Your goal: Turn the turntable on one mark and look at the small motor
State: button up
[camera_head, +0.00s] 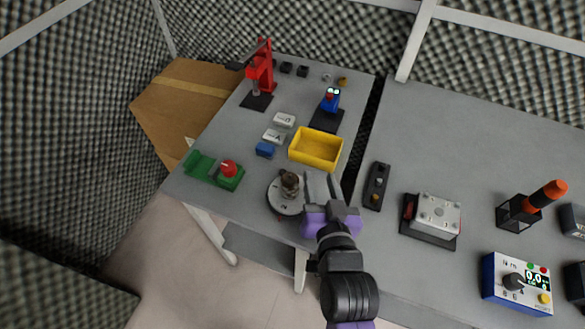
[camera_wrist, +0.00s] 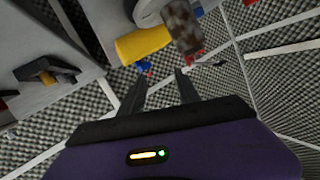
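The turntable (camera_head: 282,207) is a round light grey disc with dark marks near the front edge of the left table. The small motor (camera_head: 290,181), a brownish upright cylinder, stands on it. In the wrist view the motor (camera_wrist: 183,27) is at the top, with part of the turntable (camera_wrist: 147,12) beside it. My gripper (camera_head: 320,184) is just right of the turntable. Its two grey fingers are apart with nothing between them, as the wrist view (camera_wrist: 160,85) also shows. I cannot tell whether a finger touches the disc.
A yellow bin (camera_head: 316,149) is behind the turntable. A green fixture with a red button (camera_head: 228,168) is to the left. A dark control strip (camera_head: 376,187) and a grey metal box (camera_head: 437,214) are on the right table. A dark gap separates the tables.

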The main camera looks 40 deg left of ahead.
aim_at(283, 171)
jog(key=a+n+g+h, duration=0.1)
jog(key=a+g, duration=0.1)
jog(key=a, duration=0.3)
jog(key=w+a+f+n+g+h+b, duration=0.1)
jog(key=a+n+g, duration=0.1)
jog(key=a, duration=0.4)
jog(key=a+f+n+g, duration=0.1)
jog(key=a+n+g, duration=0.1)
jog(key=a+g, duration=0.2)
jog(key=shift+w+a+f+h+b, duration=0.15)
jog(key=shift+a+h, duration=0.05)
jog(key=shift+a, duration=0.25)
jog(key=shift+w+a+f+h+b, duration=0.1)
jog(key=shift+w+a+h+b, duration=0.1)
jog(key=shift+a, duration=0.2)
jog(key=shift+s+d+n+g+h, duration=0.1)
jog(key=shift+s+n+g+h, duration=0.05)
jog(key=shift+n+g+h, duration=0.55)
jog(key=d+r+h, duration=0.2)
jog(key=d+r+g+h, duration=0.1)
jog(key=h, duration=0.1)
jog(key=d+r+g+h, duration=0.1)
jog(key=d+r+h, duration=0.1)
jog(key=shift+s+d+r+b, duration=0.3)
jog(key=shift+r+b, duration=0.05)
jog(key=shift+b, duration=0.05)
jog(key=shift+f, duration=3.75)
grip_shut()
